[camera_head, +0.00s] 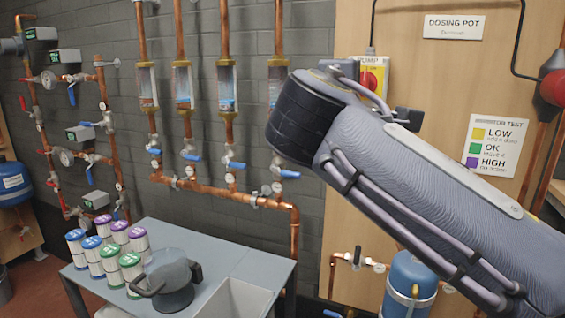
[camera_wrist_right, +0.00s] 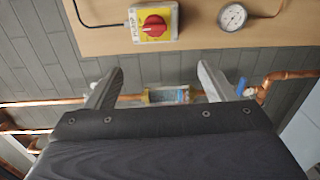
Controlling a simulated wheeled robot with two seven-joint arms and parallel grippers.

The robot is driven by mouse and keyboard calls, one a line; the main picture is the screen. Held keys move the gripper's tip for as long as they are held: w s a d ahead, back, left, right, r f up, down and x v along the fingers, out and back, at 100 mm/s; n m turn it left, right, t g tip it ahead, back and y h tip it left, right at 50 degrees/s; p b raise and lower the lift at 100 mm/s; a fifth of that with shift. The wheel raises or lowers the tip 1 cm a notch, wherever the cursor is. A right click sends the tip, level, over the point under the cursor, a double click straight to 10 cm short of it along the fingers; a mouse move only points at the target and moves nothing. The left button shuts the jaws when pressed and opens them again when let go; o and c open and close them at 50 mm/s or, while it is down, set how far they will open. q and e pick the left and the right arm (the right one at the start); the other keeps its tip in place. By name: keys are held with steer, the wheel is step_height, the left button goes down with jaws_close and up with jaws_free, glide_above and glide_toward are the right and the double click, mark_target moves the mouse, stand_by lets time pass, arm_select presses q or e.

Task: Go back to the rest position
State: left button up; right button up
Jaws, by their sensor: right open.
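My right arm (camera_head: 420,170) comes in from the right in the head view and is raised high across the picture, in front of the wooden panel. Its gripper does not show there. In the right wrist view my right gripper (camera_wrist_right: 160,72) is open, with its two grey fingers wide apart and nothing held between them. A sight glass (camera_wrist_right: 167,95) on a copper pipe shows behind the gap. My left gripper is not in view.
A red and yellow pump switch (camera_wrist_right: 155,24) and a gauge (camera_wrist_right: 232,17) sit on the panel. Copper pipes (camera_head: 228,120) with valves line the wall. A blue tank (camera_head: 408,285) stands low right.

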steer(key=s+d+f+m+g+y+p, duration=0.2)
steer(key=s+d+f+g, duration=0.15)
steer(key=d+f, duration=0.5)
steer(key=s+d+f+m+g+y+p, duration=0.2)
steer(key=d+f+g, duration=0.3)
steer(key=f, duration=0.6)
arm_select(q)
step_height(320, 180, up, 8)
steer(key=p, duration=0.3)
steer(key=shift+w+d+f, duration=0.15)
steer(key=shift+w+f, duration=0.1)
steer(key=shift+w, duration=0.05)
arm_select(e)
steer(key=s+a+f+m+g+y, duration=0.2)
steer(key=s+f+m+y, duration=0.4)
steer(key=s+f+m, duration=0.5)
steer(key=s+f, duration=0.5)
steer(key=s, duration=0.4)
steer(key=shift+a+f+m, duration=0.3)
steer(key=shift+a+f, duration=0.1)
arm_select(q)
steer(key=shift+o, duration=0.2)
arm_select(e)
steer(key=shift+s, duration=0.1)
